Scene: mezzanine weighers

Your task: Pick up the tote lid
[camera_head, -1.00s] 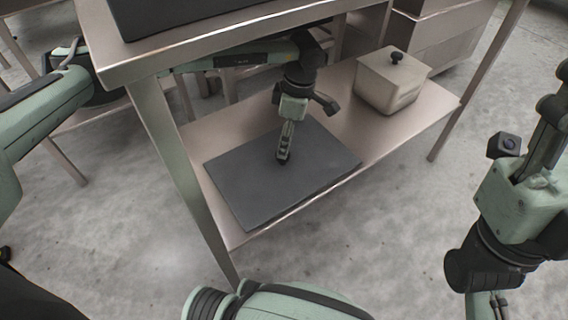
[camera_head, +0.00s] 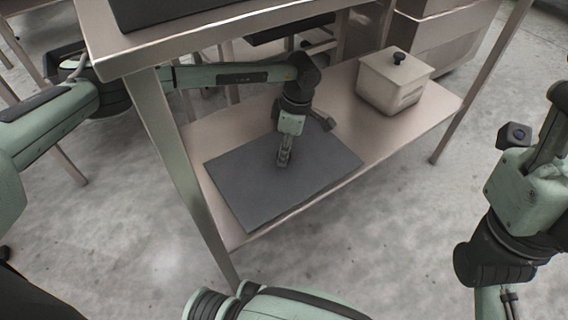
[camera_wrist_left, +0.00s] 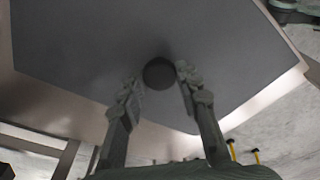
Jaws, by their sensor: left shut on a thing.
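The tote lid (camera_head: 325,160) is a flat dark grey rectangular panel lying on the lower shelf of a metal table. It also fills much of the left wrist view (camera_wrist_left: 90,45), where a round dark knob (camera_wrist_left: 158,73) shows on it. My left gripper (camera_head: 283,163) points down at the lid's middle and is shut on the knob, with a finger on each side in the left wrist view (camera_wrist_left: 160,88). Whether the lid is clear of the shelf I cannot tell. My right gripper (camera_head: 510,302) is partly cut off at the bottom right, away from the table.
A beige lidded box (camera_head: 390,88) with a black knob stands on the lower shelf (camera_head: 335,108), right of the lid. The tabletop (camera_head: 180,42) overhangs my left arm. A table leg (camera_head: 190,170) stands close left of the lid. Floor in front is clear.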

